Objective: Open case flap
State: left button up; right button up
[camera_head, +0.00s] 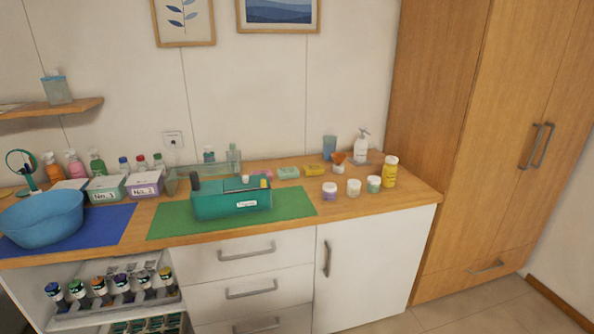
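A teal case (231,200) with a small white label on its front stands on the green mat (168,227) on the counter. A dark upright item shows at its left end and small pale items show along its top. I cannot make out the flap or how it stands. Neither of my grippers is in view.
On the counter (402,204), a blue basin (42,219) sits on a blue mat (113,218) at the left. Labelled boxes and several bottles stand behind. Several jars and a yellow bottle (390,172) stand right. The mat's right part is clear.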

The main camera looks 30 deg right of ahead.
aim_at(245, 181)
jog(key=z, duration=0.8)
jog(key=i, duration=1)
jog(key=z, duration=0.2)
